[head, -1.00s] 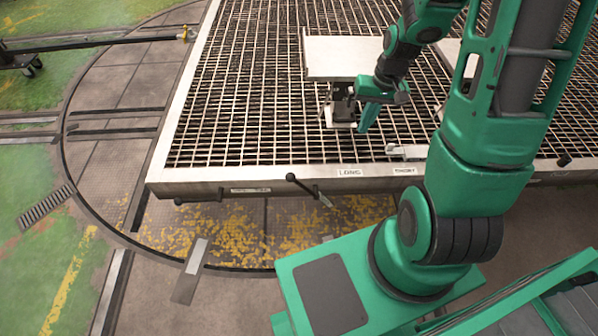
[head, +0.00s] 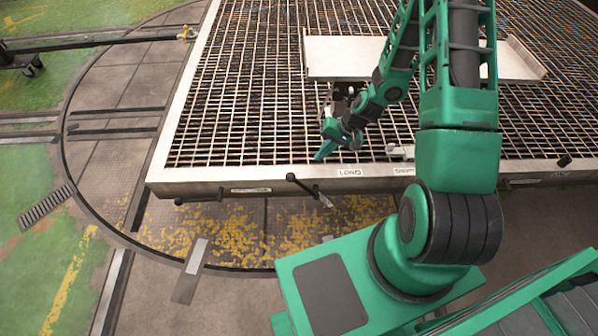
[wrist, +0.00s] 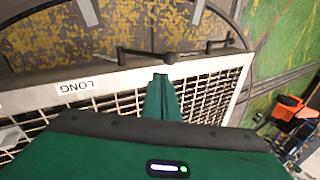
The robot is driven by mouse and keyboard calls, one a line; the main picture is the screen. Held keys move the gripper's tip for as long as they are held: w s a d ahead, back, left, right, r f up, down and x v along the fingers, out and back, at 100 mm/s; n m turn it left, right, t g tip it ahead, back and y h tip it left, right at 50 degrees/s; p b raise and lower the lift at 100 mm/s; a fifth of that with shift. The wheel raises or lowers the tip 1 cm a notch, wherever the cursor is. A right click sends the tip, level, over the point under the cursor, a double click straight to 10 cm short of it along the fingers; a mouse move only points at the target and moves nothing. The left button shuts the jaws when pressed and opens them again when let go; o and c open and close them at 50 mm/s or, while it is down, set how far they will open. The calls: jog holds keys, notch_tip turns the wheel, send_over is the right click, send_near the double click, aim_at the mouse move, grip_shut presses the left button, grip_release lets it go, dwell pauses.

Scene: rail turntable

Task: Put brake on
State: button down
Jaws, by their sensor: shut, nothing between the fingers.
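A dark lever with a black knob (head: 291,178) sits on the front edge of the grated turntable deck (head: 215,174), left of a label reading LONG. In the wrist view this lever (wrist: 145,53) lies just beyond my fingertips, along the deck's edge. A second dark lever (head: 205,195) is further left on the same edge; it also shows in the wrist view (wrist: 220,44). I cannot tell which lever is the brake. My gripper (head: 320,157) is shut and empty above the grating, behind the edge and apart from both levers. Its green fingers (wrist: 160,78) point toward the edge.
A pale flat plate (head: 342,55) lies on the grating behind my gripper. A small light fitting (head: 400,152) is on the deck to the right. A dark bar (head: 90,42) reaches in at the upper left. The floor before the deck's edge is mostly clear.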

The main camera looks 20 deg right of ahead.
jog(key=shift+w+a+r+x, duration=0.1)
jog(key=shift+a+x, duration=0.1)
jog(key=shift+x, duration=2.05)
jog(key=shift+w+a+r+x, duration=0.1)
jog(key=shift+a+x, duration=0.1)
jog(key=shift+x, duration=2.1)
jog(key=shift+w+a+r+x, duration=0.1)
jog(key=shift+a+r+x, duration=0.1)
jog(key=shift+x, duration=2.05)
jog(key=shift+f, duration=0.1)
